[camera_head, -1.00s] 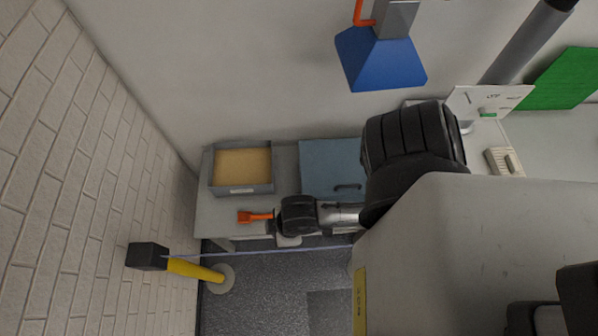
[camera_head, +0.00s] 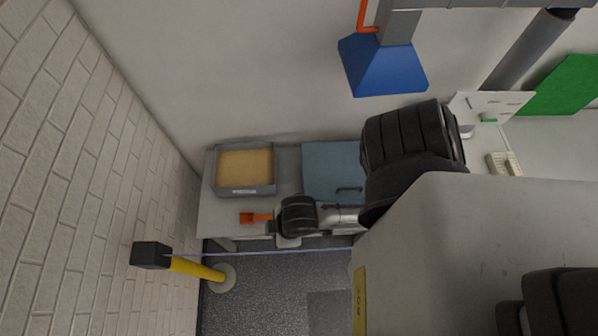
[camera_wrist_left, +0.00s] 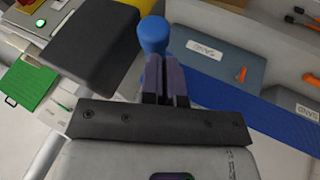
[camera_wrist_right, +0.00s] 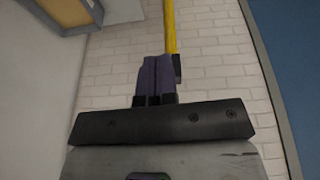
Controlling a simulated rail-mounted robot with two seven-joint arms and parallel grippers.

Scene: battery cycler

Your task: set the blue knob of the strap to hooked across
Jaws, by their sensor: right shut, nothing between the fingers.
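The blue knob (camera_wrist_left: 153,35) shows in the left wrist view at the tips of my left gripper (camera_wrist_left: 165,72). Its fingers are close together, with the knob's stem apparently between them; their contact is partly hidden. A wide blue strap (camera_wrist_left: 285,118) runs to the right edge of that view. In the head view the strap (camera_head: 270,252) is a thin, nearly level line from the black post head (camera_head: 151,255) to my body, where its end is hidden. My right gripper (camera_wrist_right: 157,68) is shut and empty, pointing toward the brick wall and the yellow post (camera_wrist_right: 170,28).
The brick wall (camera_head: 75,150) is on the left. A bench (camera_head: 215,220) holds a tan-lined grey tray (camera_head: 245,190), a blue-grey case (camera_head: 330,165) and an orange item (camera_head: 250,217). A dark box (camera_wrist_left: 92,42) is left of the knob. Floor (camera_head: 265,285) is open below the strap.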

